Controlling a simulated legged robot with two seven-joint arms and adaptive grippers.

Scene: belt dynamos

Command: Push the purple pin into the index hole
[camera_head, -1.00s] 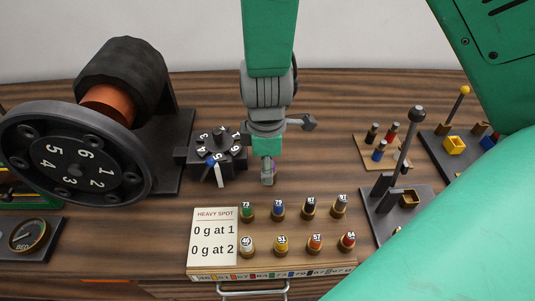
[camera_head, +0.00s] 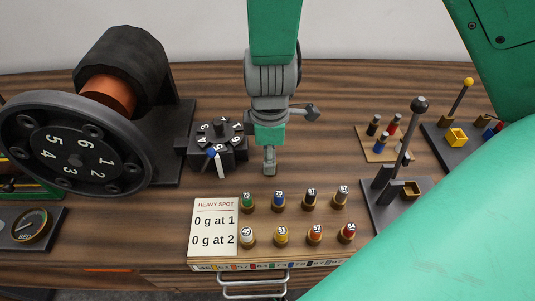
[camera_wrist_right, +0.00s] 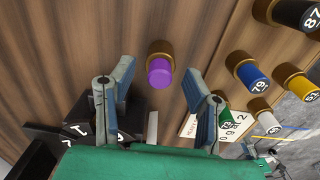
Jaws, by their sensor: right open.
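The purple pin (camera_wrist_right: 159,72) stands in a brass-coloured collar (camera_wrist_right: 160,48) on the wooden bench in the right wrist view. In the head view the pin is hidden by my right gripper. My right gripper (camera_head: 269,162) points down at the bench, right of the small black numbered block (camera_head: 218,147). Its two fingers are apart in the wrist view, one on each side of the pin in the picture, with no visible contact. I cannot tell the height of the fingertips over the pin. The hole under the pin is not visible. My left gripper is not in view.
Several numbered coloured pegs (camera_head: 281,235) stand in front, beside a "HEAVY SPOT" card (camera_head: 214,228). A large black numbered wheel (camera_head: 73,160) is at left. A lever stand (camera_head: 398,190) and a small peg board (camera_head: 381,144) are at right. Bare bench lies around the gripper.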

